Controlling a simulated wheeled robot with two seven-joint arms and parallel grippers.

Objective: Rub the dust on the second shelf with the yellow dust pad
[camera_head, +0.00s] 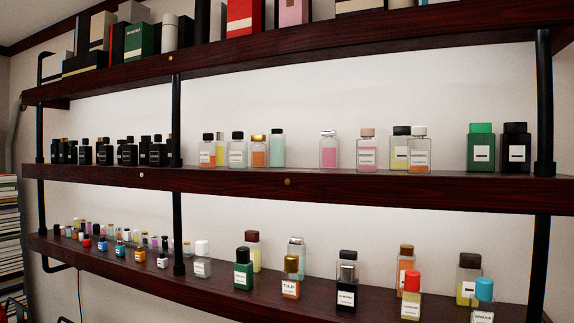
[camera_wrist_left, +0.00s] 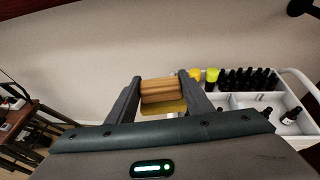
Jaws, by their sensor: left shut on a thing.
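In the left wrist view my left gripper (camera_wrist_left: 162,84) is shut on the yellow dust pad (camera_wrist_left: 164,107), which has a ribbed wooden-looking block above its yellow underside. The pad is in mid-air, apart from any shelf in that view. In the head view there are three dark red-brown wooden shelves. The middle shelf (camera_head: 240,180) bears several bottles, and the lower shelf (camera_head: 130,268) bears several more. I cannot make out dust on either. No gripper shows in the head view, so the pad's place relative to the shelves is not visible.
Boxes stand on the top shelf (camera_head: 300,52). Black pipe posts (camera_head: 177,120) hold the shelves. The middle shelf has gaps between its bottles at the right. In the left wrist view a white tray (camera_wrist_left: 240,115) with dark bottles lies right, and a dark wooden stand (camera_wrist_left: 30,125) stands left.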

